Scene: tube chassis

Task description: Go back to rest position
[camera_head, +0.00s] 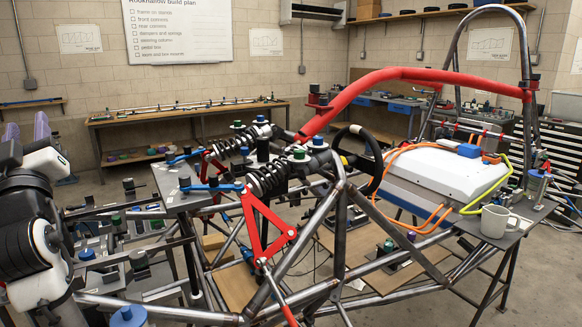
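My arm, white and black, stands at the far left edge of the head view, partly cut off by the frame. Two purple upright parts show at the top of it, apart from each other. They may belong to my gripper, but I cannot tell. Its jaws are not clearly shown, and I see nothing held. The tube chassis (340,235) fills the middle and right, with red tubes, black spring dampers (268,180) and a red triangular arm (266,222). My arm is left of the dampers and the red triangular arm.
Steel tubes and fixtures lie close to my arm at lower left. A workbench (190,115) stands along the back wall under a whiteboard (178,30). A white box (440,172) with orange cables sits in the chassis. A mug (494,221) stands on a small plate at right.

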